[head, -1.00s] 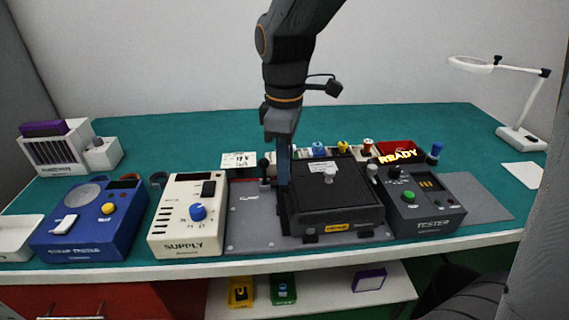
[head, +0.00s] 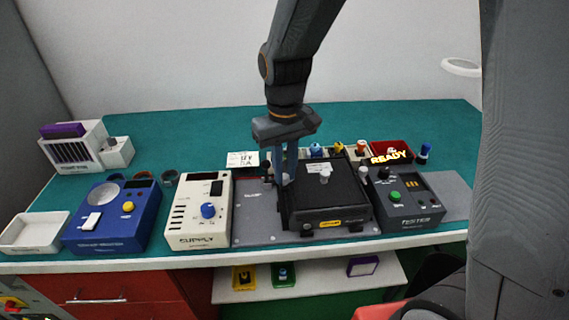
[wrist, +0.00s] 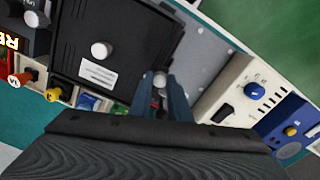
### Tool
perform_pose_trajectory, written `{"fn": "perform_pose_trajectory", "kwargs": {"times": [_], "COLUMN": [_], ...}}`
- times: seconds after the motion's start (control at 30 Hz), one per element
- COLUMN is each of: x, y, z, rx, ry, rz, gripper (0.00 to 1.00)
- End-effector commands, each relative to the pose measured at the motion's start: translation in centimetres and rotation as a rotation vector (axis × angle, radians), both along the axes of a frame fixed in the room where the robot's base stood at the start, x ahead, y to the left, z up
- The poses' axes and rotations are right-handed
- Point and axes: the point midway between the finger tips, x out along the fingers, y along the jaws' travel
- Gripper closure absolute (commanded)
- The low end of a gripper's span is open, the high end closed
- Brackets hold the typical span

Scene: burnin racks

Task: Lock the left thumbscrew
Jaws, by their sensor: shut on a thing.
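A black fixture box (head: 345,200) with a white knob (head: 325,172) on its lid stands right of the cream SUPPLY unit. My gripper (head: 286,182) points down at the box's left edge. In the wrist view its two blue-grey fingers (wrist: 164,92) close around a small pale knob, the left thumbscrew (wrist: 160,79). In the head view the fingers hide this thumbscrew. Another pale screw head (head: 363,172) shows at the box's right side. Whether the left thumbscrew is locked cannot be seen.
The SUPPLY unit (head: 187,220) and blue tester (head: 110,228) stand to the left. The dark TESTER (head: 402,207) is close on the right, with a lit READY sign (head: 391,157) behind it. Several coloured plugs line the back of the box.

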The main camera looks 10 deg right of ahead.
Motion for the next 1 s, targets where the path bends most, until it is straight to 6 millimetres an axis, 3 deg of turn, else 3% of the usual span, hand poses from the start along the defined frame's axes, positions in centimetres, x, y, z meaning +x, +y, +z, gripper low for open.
{"fn": "perform_pose_trajectory", "kwargs": {"times": [0.5, 1.0], "x": [-0.01, 0.04], "y": [0.01, 0.03], "z": [0.15, 0.07], "rx": [0.000, 0.000], "ry": [0.000, -0.001], "rz": [-0.427, -0.578], "gripper": [1.00, 1.00]}}
